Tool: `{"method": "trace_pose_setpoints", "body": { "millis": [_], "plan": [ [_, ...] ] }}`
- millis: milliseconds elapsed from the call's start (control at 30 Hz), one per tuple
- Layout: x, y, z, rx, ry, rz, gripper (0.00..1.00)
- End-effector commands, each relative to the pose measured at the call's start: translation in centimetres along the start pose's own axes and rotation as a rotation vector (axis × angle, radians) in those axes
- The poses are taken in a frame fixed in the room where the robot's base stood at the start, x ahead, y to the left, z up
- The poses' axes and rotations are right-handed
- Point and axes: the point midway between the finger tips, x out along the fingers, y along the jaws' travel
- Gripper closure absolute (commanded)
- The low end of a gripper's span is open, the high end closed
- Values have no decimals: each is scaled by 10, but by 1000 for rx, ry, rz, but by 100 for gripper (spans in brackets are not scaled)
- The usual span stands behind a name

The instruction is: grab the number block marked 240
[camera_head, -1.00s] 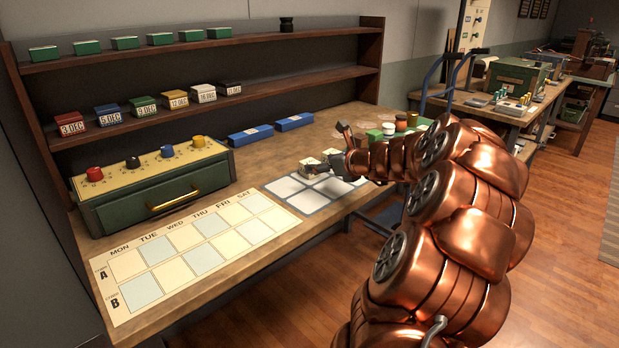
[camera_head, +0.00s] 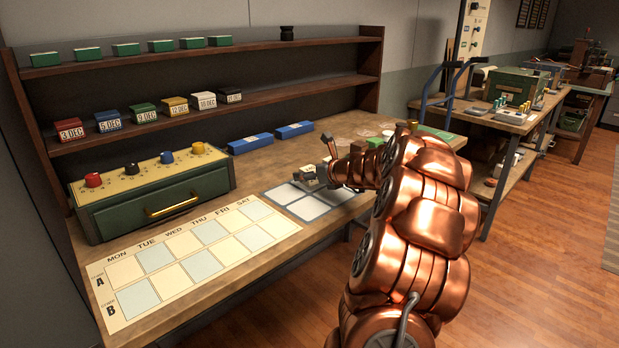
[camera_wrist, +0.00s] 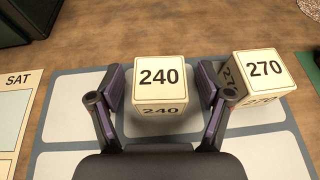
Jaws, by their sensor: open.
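The cream number block marked 240 (camera_wrist: 159,83) sits on a pale tile of the grid mat (camera_wrist: 60,168) in the wrist view. The block marked 270 (camera_wrist: 265,75) stands just to the right of the right finger. In the head view my gripper (camera_head: 324,170) is over the grid mat (camera_head: 273,196), and the arm hides much of that area.
The day chart (camera_head: 183,245) lies left of the grid mat. A green drawer unit (camera_head: 165,200) with coloured knobs stands behind it. Two blue boxes (camera_head: 250,143) lie at the back. Shelves above hold dated blocks and green boxes.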

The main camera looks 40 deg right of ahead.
Motion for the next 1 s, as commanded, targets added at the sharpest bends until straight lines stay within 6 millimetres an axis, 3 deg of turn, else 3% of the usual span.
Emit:
{"method": "trace_pose_setpoints", "body": {
  "millis": [67, 700, 1000],
  "plan": [
    [0, 0, 0, 0, 0, 0, 22],
    [0, 0, 0, -1, 0, 0, 86],
    [-2, 0, 3, -1, 0, 0, 86]
  ]
}}
